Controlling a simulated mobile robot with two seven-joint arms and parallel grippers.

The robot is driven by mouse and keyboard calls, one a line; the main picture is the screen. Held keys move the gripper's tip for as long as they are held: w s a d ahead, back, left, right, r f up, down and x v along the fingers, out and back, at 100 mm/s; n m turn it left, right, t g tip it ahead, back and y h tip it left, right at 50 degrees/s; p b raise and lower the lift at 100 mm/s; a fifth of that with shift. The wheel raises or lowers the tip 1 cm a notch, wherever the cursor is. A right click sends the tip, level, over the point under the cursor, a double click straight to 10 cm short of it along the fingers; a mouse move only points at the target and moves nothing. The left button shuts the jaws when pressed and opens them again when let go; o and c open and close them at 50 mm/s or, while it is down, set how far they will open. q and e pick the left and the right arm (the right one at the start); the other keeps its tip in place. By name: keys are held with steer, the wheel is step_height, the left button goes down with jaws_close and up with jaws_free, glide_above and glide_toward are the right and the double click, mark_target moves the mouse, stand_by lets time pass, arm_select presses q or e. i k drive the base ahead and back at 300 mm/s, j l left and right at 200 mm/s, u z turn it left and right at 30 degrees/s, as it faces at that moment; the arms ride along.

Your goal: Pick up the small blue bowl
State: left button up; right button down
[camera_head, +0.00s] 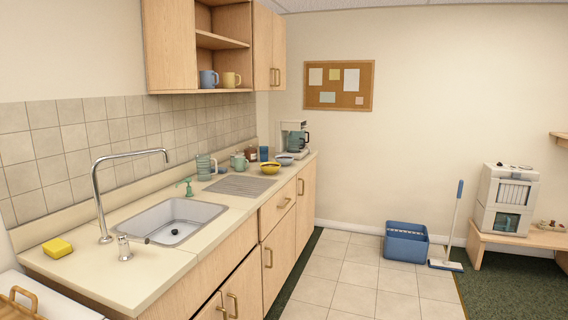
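A small light-blue bowl (284,160) sits on the kitchen counter towards its far end, just in front of the coffee maker. A yellow bowl (270,169) stands on the counter a little nearer and to its left. The blue bowl looks upright; its inside is too small to make out. Neither of my grippers shows in the head view.
The counter (215,205) holds a sink (172,220), a yellow sponge (57,248), green mugs and a coffee maker (294,138). Cabinets line its front. A blue bin (406,242) and a mop (453,230) stand by the far wall. The tiled floor (345,285) is clear.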

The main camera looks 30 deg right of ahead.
mark_target(285, 160)
steer(key=i+l+z, duration=0.65)
steer(key=i, duration=0.25)
steer(key=i+l+z, duration=0.35)
steer(key=i, duration=0.15)
steer(key=i+z, duration=0.35)
steer(key=i, duration=1.8)
steer(key=j+u, duration=0.05)
steer(key=j, duration=0.05)
